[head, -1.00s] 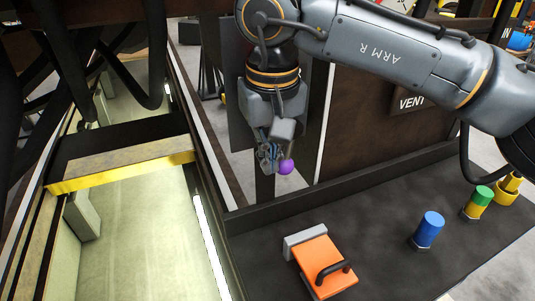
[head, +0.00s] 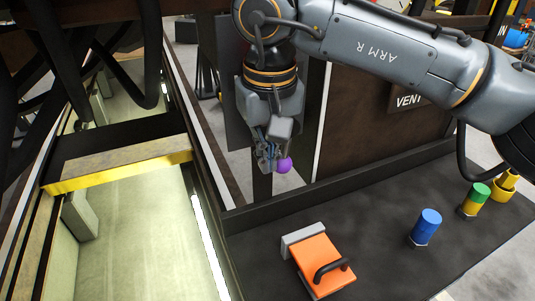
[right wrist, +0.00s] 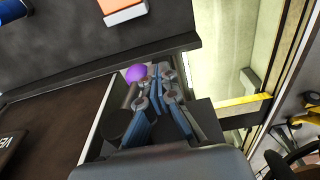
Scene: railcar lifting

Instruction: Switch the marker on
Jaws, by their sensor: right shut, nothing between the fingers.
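A round purple knob (head: 284,164) shows beyond the near edge of the pit, right beside my right gripper's fingertips. I cannot tell whether it belongs to the marker. My right gripper (head: 267,161) points down and is shut with nothing between its fingers. In the right wrist view the purple knob (right wrist: 136,73) lies just left of the fingertips (right wrist: 162,75); I cannot tell whether they touch it. What carries the knob is mostly hidden by the gripper. My left gripper is not in view.
A dark bench holds an orange block (head: 325,264) with a black handle, a blue cylinder (head: 427,226) and a green-and-yellow cylinder (head: 475,199). A raised rim (head: 335,188) edges the bench. A lit pit (head: 130,240) with a yellow-edged crosspiece (head: 120,172) lies left.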

